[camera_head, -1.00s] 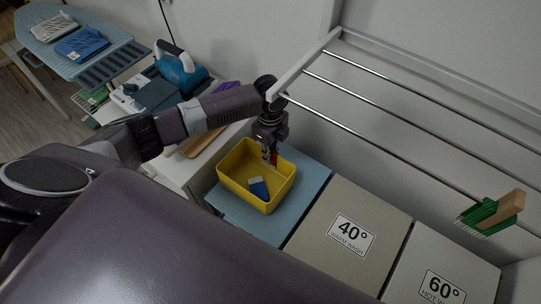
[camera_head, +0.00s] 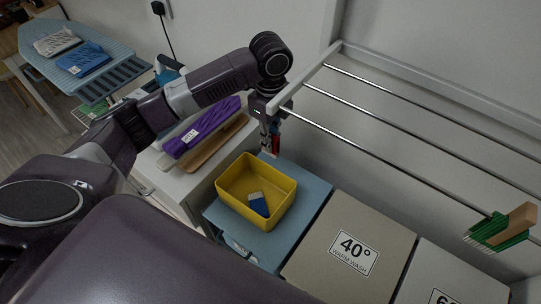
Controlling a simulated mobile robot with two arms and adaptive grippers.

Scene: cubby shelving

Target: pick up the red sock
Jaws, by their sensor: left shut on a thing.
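My left gripper (camera_head: 269,147) points down, above and behind the far rim of the yellow bin (camera_head: 237,206). It is shut on the red sock (camera_head: 276,137), of which only a small red patch shows between and beside the fingers. The rest of the sock is hidden by the gripper. The yellow bin stands on a light blue lid (camera_head: 303,205). My right gripper is not in view.
A blue and white item (camera_head: 258,204) lies in the yellow bin. A purple item (camera_head: 203,128) lies left. A 40° lid (camera_head: 345,285) is bare.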

